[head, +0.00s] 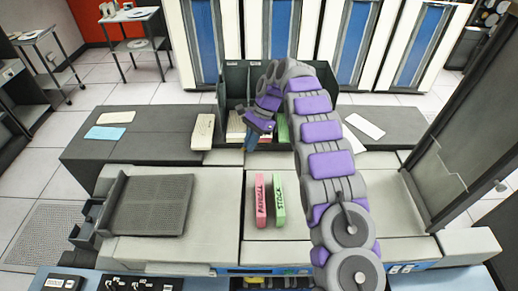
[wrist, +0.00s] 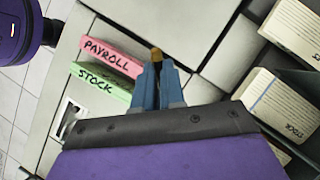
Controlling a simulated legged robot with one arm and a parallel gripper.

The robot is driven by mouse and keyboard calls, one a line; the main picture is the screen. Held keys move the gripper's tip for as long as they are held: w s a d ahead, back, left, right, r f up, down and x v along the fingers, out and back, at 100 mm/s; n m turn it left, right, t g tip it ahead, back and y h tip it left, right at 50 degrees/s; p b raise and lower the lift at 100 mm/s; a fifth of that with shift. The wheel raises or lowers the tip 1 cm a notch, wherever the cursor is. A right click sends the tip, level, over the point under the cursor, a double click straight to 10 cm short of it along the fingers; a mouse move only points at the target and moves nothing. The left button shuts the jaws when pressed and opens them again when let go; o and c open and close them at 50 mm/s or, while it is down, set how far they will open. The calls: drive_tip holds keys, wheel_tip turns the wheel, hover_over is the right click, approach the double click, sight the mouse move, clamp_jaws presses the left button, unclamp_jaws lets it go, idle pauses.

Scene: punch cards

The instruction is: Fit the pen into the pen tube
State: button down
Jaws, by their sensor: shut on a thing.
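My gripper (head: 251,143) hangs over the front of the dark divided box in the head view, its blue fingers pointing down. In the wrist view my gripper (wrist: 160,66) has its two blue fingers close together. A small brownish-yellow end, which seems to be the pen (wrist: 155,53), shows between the fingertips; most of it is hidden by the fingers. In the head view the pen cannot be made out. I cannot pick out the pen tube in either view; it may be hidden by my arm or the box.
The dark box (head: 233,84) holds card decks in its compartments. A pink PAYROLL deck (head: 262,200) and a green STOCK deck (head: 279,200) stand on the pale machine top. A cream deck (head: 203,132) is left of the box. A tall dark panel (head: 470,110) rises at right.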

drive_tip(key=w+a+r+m+t+y+p, duration=0.5)
drive_tip(key=w+r+m+t, duration=0.2)
drive_tip(key=w+r, duration=0.3)
drive_tip(key=w+a+r+m+t+y+p, duration=0.4)
drive_tip(key=w+r+m+t, duration=0.3)
drive_tip(key=w+r, duration=0.3)
wheel_tip(320, 180, up, 3)
drive_tip(key=shift+w+a+r+m+y+p, duration=0.15)
drive_tip(key=shift+w+a+m+y+p, duration=0.25)
drive_tip(key=shift+m+y, duration=0.3)
drive_tip(key=shift+f+b, duration=1.35)
drive_tip(key=shift+f, duration=0.7)
drive_tip(key=shift+s, duration=0.1)
drive_tip(key=shift+f, duration=0.15)
